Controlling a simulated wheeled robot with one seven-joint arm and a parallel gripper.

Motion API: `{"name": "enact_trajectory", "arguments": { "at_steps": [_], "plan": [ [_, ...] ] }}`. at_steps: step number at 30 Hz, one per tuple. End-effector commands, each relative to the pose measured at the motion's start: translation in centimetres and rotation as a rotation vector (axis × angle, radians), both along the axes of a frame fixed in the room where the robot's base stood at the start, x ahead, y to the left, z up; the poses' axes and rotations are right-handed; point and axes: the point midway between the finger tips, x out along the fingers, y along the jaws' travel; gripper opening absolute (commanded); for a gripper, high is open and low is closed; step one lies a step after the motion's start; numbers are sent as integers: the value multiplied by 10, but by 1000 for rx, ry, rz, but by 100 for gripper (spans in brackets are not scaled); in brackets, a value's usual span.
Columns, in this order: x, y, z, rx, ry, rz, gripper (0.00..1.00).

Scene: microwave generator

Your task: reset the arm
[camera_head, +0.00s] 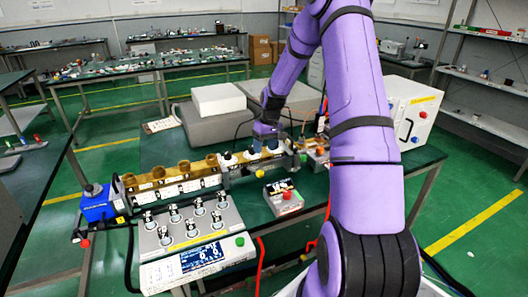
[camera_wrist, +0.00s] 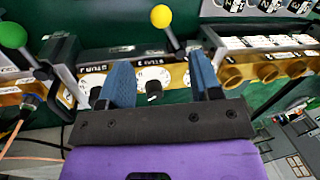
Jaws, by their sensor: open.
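My purple arm reaches from the lower right of the head view over the green bench. My gripper (camera_head: 268,143) is at its far end, low over the row of instruments near the bench's middle. In the wrist view, my gripper (camera_wrist: 160,73) shows two blue fingers spread apart with nothing held between them. A white dial with a black knob (camera_wrist: 153,90) shows between the fingers, on a brass-coloured instrument. I cannot tell whether the fingers touch the instrument.
A yellow ball-topped lever (camera_wrist: 161,16) rises just beyond the fingers, and a green one (camera_wrist: 12,35) stands left. A grey control panel (camera_head: 190,228), blue box (camera_head: 97,206) and red-button box (camera_head: 284,197) are nearer. Grey cases (camera_head: 212,124) and a white cabinet (camera_head: 408,108) stand behind.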

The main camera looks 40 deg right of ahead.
Motion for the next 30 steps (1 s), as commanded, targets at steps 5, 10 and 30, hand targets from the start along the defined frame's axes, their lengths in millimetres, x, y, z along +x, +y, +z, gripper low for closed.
{"name": "enact_trajectory", "arguments": {
  "at_steps": [5, 10, 30],
  "plan": [
    [0, 0, 0, 0, 0, 0, 58],
    [0, 0, 0, 0, 0, 0, 58],
    [-30, 74, 129, -140, -57, 41, 58]
  ]
}}
